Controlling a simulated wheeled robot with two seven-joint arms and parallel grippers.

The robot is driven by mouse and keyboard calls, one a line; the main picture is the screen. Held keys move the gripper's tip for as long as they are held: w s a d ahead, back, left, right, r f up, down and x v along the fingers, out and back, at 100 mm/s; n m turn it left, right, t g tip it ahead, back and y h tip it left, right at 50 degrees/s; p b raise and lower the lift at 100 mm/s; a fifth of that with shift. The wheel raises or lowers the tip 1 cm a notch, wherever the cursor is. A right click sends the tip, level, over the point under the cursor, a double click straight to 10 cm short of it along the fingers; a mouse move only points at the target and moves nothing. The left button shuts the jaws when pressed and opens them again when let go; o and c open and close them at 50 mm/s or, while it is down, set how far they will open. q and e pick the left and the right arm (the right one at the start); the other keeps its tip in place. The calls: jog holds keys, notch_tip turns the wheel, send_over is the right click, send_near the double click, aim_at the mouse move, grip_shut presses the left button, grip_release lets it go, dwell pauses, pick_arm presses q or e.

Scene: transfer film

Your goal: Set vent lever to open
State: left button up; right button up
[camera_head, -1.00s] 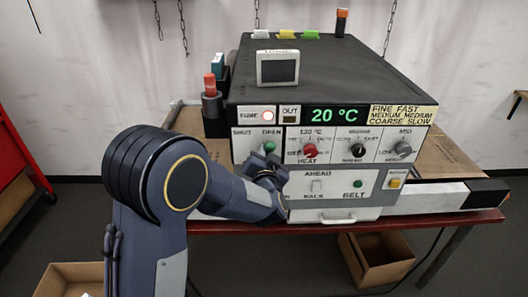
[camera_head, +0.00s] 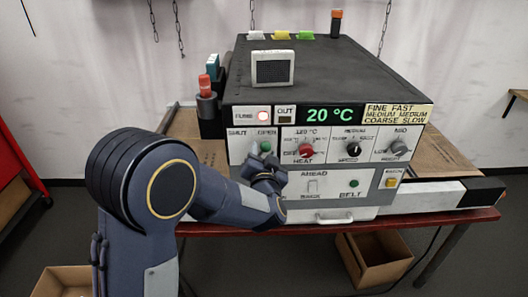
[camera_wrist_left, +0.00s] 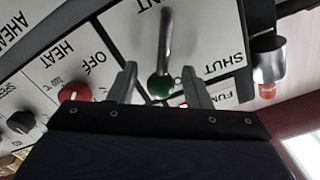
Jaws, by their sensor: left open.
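The vent lever is a metal rod (camera_wrist_left: 166,35) with a green ball knob (camera_head: 265,147) on the machine's front panel. In the head view the knob shows just below the word OPEN, with SHUT to its left. In the left wrist view the green knob (camera_wrist_left: 161,86) lies between the two fingers, with a gap on each side. My left gripper (camera_head: 262,162) is open at the panel, just below the knob. In the left wrist view the gripper (camera_wrist_left: 160,88) shows its fingers apart, the SHUT label to the right. My right gripper is not in view.
The red HEAT knob (camera_head: 306,151) is close to the right of the lever. Further right are a black knob (camera_head: 353,149) and a grey knob (camera_head: 398,148). A dark post with a red top (camera_head: 206,96) stands left of the machine. The AHEAD switch (camera_head: 312,186) is below.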

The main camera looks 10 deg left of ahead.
pick_arm(q)
jog(key=b+v, duration=0.1)
jog(key=v, duration=0.5)
jog(key=shift+r, duration=0.1)
jog(key=s+a+f+n+g+h, duration=0.1)
jog(key=s+g, duration=0.3)
jog(key=s, duration=0.6)
jog(key=s+a+f+n+g+h, duration=0.2)
jog(key=s+a+f+g+h, duration=0.1)
jog(key=s, duration=0.7)
jog(key=s+a+f+n+g+h, duration=0.2)
jog(key=s+g+h, duration=0.2)
jog(key=s, duration=0.6)
jog(key=shift+s+a+f+g, duration=0.15)
jog(key=shift+s+a+g, duration=0.1)
jog(key=shift+s+g, duration=0.05)
